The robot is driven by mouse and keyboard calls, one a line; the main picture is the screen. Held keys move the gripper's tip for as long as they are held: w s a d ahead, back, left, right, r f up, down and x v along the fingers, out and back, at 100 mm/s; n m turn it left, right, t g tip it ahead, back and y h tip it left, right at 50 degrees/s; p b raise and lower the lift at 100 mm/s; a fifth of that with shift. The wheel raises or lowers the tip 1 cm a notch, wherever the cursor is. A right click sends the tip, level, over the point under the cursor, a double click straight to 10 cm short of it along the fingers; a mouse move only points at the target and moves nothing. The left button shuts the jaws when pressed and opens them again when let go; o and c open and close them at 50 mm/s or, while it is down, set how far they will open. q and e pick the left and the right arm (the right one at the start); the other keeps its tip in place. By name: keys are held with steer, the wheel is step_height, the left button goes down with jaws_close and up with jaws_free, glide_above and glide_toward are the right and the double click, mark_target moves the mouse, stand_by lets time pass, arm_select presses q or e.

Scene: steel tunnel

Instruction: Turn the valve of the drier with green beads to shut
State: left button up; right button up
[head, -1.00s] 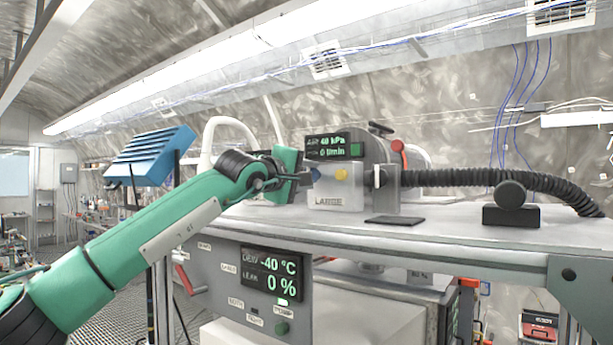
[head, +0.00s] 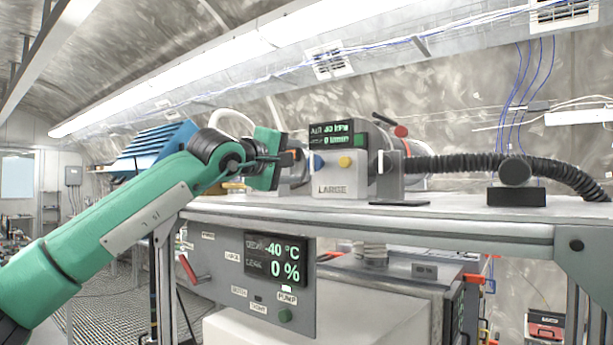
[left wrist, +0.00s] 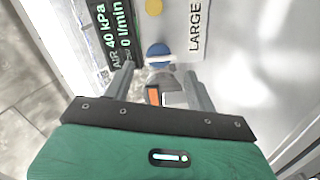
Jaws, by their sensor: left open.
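No green beads show in these views, and I cannot tell which part is the drier's valve. A grey box marked LARGE (head: 335,178) stands on the bench, with a blue knob (head: 317,162) and a yellow knob (head: 345,161) on its front. My left gripper (head: 294,158) is open just left of the blue knob in the head view. In the left wrist view its two fingers (left wrist: 163,84) are spread, pointing toward the blue knob (left wrist: 158,52). A small orange-ended part (left wrist: 153,95) shows between the fingers. My right gripper is out of view.
A ribbed black hose (head: 460,165) runs right along the bench top.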

arm_select(q)
steer(key=b+v, duration=0.2)
steer(key=v, duration=0.4)
steer(key=shift+s+a+f+b, duration=0.1)
steer(key=shift+s+a+b, duration=0.15)
steer(key=shift+b, duration=0.1)
steer(key=shift+s+a, duration=0.3)
steer(key=shift+s, duration=0.1)
